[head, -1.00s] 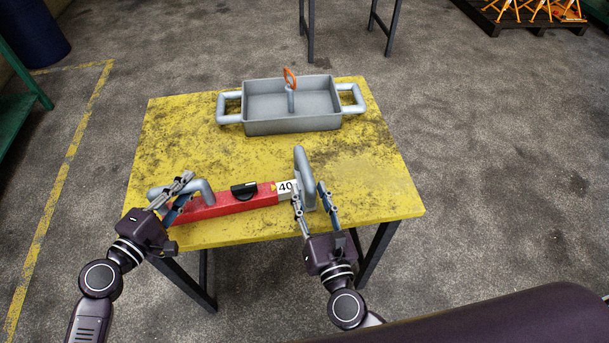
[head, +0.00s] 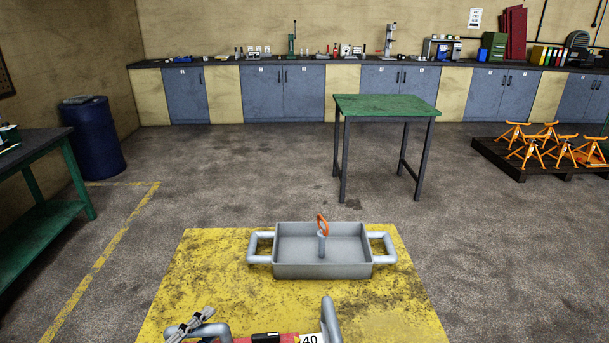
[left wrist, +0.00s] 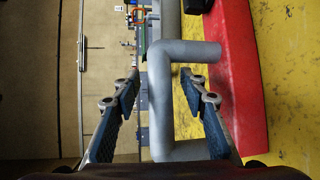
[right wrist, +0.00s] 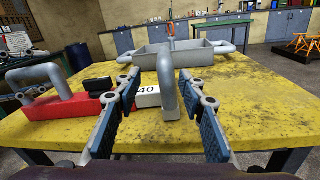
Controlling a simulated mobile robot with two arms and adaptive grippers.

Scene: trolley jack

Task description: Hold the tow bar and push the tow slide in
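The tow bar is a red beam (right wrist: 65,106) with a grey bent handle (left wrist: 160,85) at its left end, lying along the table's near side. The tow slide is the pale end piece marked 40 (right wrist: 148,97), with a grey upright handle (right wrist: 168,85); part of it shows outside the red beam. My left gripper (left wrist: 160,76) is open, its fingers on either side of the bar's handle with gaps visible. My right gripper (right wrist: 158,75) is open, its fingers on either side of the slide's handle. The head view cuts off the bar's near side and hides my right gripper.
The worn yellow table (head: 215,265) carries a grey tray (head: 322,271) with side handles behind the bar; an orange-ringed post (head: 322,240) stands in it. A green table (head: 387,105) stands farther back. The yellow surface between bar and tray is clear.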

